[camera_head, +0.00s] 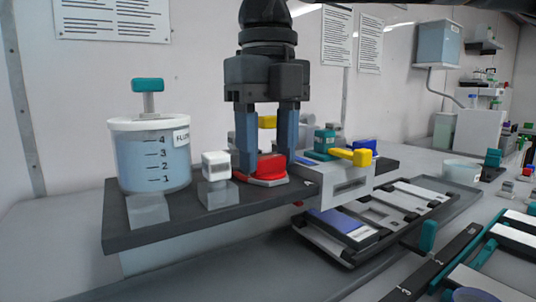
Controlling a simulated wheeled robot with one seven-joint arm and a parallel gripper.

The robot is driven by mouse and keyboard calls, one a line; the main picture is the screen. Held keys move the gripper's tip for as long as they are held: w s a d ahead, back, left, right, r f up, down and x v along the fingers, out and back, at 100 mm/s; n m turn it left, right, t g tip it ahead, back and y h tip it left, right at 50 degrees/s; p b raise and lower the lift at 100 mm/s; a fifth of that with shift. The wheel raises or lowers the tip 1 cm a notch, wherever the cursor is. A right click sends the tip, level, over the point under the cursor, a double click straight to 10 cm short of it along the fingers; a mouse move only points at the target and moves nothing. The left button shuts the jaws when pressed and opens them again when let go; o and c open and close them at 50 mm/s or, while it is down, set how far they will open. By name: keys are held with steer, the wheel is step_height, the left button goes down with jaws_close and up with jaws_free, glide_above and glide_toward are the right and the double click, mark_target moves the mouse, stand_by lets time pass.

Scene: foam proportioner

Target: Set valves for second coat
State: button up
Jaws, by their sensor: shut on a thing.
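My gripper (267,172) points straight down, its two blue-grey fingers shut on the red valve handle (268,168) on the dark bench plate. A yellow valve handle (352,156) sits to the right on a light grey block, and a teal valve piece (324,143) stands behind it. A blue piece (364,147) is at the back right of the block. Another yellow part (267,121) shows between the fingers, further back. A clear tank of blue fluid (153,158) with a 1 to 4 scale and a teal T-handle (148,85) stands at left.
A white cube-topped piece (216,166) stands close left of my gripper. A dark tray (375,222) with a blue-and-white card lies right of the plate. Numbered black strips (440,262) and a teal knob (428,236) are at front right.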

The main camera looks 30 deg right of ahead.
mark_target(268, 157)
steer(key=shift+m, duration=0.3)
steer(key=o, duration=1)
steer(key=shift+o, duration=0.2)
step_height(268, 157, up, 8)
steer(key=p, duration=0.5)
steer(key=shift+f, duration=0.1)
